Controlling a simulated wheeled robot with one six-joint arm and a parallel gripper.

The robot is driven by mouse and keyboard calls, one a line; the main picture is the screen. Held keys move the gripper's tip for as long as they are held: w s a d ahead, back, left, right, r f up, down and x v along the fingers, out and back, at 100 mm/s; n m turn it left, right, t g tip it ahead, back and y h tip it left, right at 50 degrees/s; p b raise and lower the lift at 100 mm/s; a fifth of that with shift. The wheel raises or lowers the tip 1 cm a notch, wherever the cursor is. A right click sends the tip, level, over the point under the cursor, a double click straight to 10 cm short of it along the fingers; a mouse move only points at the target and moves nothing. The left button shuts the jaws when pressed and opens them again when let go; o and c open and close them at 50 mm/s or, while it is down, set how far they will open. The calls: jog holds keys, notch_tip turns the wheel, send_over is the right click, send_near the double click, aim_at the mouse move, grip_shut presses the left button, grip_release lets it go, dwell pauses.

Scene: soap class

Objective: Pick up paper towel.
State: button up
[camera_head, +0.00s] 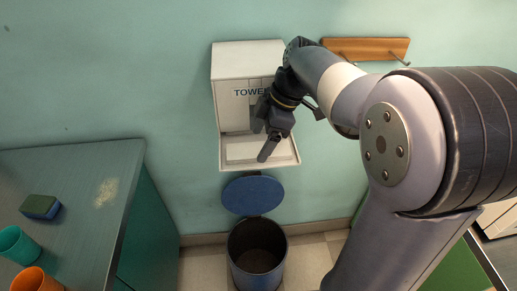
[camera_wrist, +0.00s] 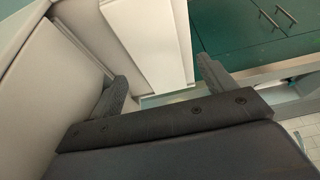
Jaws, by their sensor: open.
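The white towel dispenser (camera_head: 240,61), lettered "TOWE…" with the rest hidden by my arm, is fixed to the wall. A pale flat area (camera_head: 241,152) shows inside its lower tray; I cannot tell whether it is the paper towel or the tray floor. My gripper (camera_head: 264,134) is open in front of the dispenser's opening and hides part of it. In the wrist view, the two dark fingers of my gripper (camera_wrist: 166,86) are apart. A white panel (camera_wrist: 148,40) shows beyond and between them; I cannot tell whether it is towel or dispenser. Nothing is visibly gripped.
A dark bin (camera_head: 257,257) with a raised blue lid (camera_head: 252,195) stands below the dispenser. A wooden peg rack (camera_head: 366,47) is at upper right. A counter (camera_head: 75,190) at left holds a sponge (camera_head: 40,207), a teal cup (camera_head: 18,246) and an orange cup (camera_head: 36,281).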

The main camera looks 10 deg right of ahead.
jog(key=shift+x, duration=1.05)
jog(key=c, duration=1.1)
